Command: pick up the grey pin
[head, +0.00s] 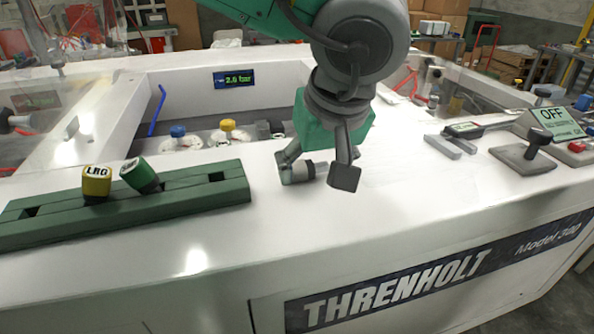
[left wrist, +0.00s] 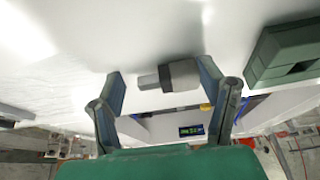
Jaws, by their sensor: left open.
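The grey pin (head: 303,172) lies on its side on the white console top in the head view, its thick end left and thinner shaft right. My left gripper (head: 314,172) comes down from above, open, with its fingers on either side of the pin. In the left wrist view the pin (left wrist: 178,76) shows between the spread fingertips of the left gripper (left wrist: 163,84). The picture does not show contact. My right gripper is not in view.
A green slotted rack (head: 215,190) holds a yellow LRG pin (head: 97,183) and a tilted green pin (head: 140,175) at left. A lever (head: 538,141) and OFF box (head: 553,119) stand right. The console front is clear.

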